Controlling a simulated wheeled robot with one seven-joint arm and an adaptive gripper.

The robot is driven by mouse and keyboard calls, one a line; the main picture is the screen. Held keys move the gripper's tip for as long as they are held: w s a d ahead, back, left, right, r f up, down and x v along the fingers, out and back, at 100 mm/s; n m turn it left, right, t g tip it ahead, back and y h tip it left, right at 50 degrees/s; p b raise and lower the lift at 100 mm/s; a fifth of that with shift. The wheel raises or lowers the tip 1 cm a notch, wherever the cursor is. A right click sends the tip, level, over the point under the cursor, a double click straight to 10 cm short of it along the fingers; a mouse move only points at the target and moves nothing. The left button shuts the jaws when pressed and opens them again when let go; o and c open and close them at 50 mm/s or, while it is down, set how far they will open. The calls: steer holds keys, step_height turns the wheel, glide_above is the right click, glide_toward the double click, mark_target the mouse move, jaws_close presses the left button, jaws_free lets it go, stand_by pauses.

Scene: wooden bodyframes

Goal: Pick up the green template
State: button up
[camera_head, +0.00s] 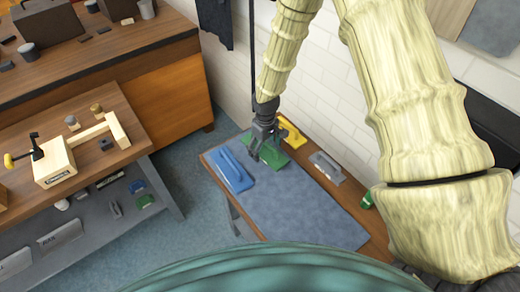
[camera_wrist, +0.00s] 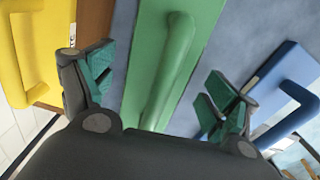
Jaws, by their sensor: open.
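The green template (camera_head: 271,153) is a flat green board with a raised bar handle, lying on the blue-grey mat of the small table. In the wrist view the green template (camera_wrist: 176,65) runs up the middle of the picture, its handle lying between my fingers. My gripper (camera_head: 258,150) is above it in the head view and hides part of it. In the wrist view my gripper (camera_wrist: 158,95) has its fingers spread, one on each side of the handle. I cannot tell whether they touch the board.
A blue template (camera_head: 234,170) lies left of the green one. A yellow template (camera_head: 292,132) lies close on its right, by the white brick wall. A grey tool (camera_head: 327,166) lies further right. The mat (camera_head: 300,215) has a clear area in front.

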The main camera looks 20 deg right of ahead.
steer(key=shift+f, duration=0.1)
steer(key=c, duration=1.6)
